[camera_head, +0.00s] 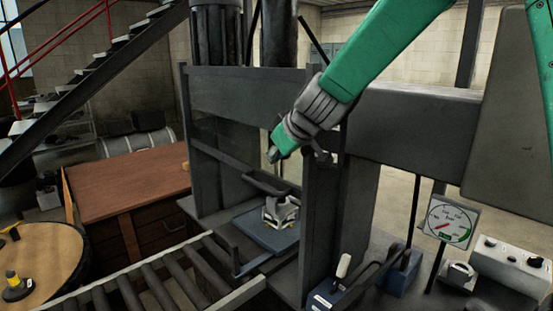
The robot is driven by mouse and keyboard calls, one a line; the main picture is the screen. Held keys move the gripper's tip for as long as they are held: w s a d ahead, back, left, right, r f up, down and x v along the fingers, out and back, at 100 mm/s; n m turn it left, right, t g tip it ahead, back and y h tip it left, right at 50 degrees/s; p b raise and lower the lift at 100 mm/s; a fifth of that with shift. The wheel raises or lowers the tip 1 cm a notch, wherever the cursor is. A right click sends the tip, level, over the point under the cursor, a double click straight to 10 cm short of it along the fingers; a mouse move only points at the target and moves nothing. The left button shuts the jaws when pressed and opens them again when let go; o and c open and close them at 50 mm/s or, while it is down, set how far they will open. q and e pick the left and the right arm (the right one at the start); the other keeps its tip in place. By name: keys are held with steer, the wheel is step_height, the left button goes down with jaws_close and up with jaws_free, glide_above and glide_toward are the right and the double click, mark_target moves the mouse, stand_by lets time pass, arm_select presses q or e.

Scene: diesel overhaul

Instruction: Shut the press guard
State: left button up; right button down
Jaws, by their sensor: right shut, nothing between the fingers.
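The press (250,92) is a dark grey frame with a wide crossbeam and uprights, in the middle of the head view. A dark angled bar (265,183), which looks like part of the press guard, crosses the press opening above the blue-grey bed plate (268,229). The guard's full outline is hard to make out, and the opening is not fully covered. My right gripper (273,156) hangs from the green arm in front of the opening, above the angled bar and apart from it. It is shut and holds nothing. My left gripper is out of view.
A light metal part (281,211) sits on the bed plate. A roller conveyor (160,284) leads up to the press from the lower left. A pressure gauge (449,222) and a control box (511,265) stand at right. A wooden bench (125,182) is at left.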

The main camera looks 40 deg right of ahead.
glide_above(262, 185)
steer(key=s+a, duration=0.1)
steer(key=s, duration=0.1)
step_height(262, 185, down, 5)
steer(key=f, duration=0.1)
steer(key=d+f, duration=0.1)
steer(key=shift+s+d+f+p, duration=0.15)
steer(key=shift+f+p, duration=0.15)
steer(key=shift+f, duration=0.1)
steer(key=shift+d+f, duration=0.15)
steer(key=shift+f, duration=0.1)
steer(key=shift+s+f, duration=0.1)
steer(key=shift+f, duration=0.05)
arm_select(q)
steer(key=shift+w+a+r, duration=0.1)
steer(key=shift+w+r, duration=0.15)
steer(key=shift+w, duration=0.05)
arm_select(e)
steer(key=shift+w+a, duration=0.2)
steer(key=shift+a, duration=0.25)
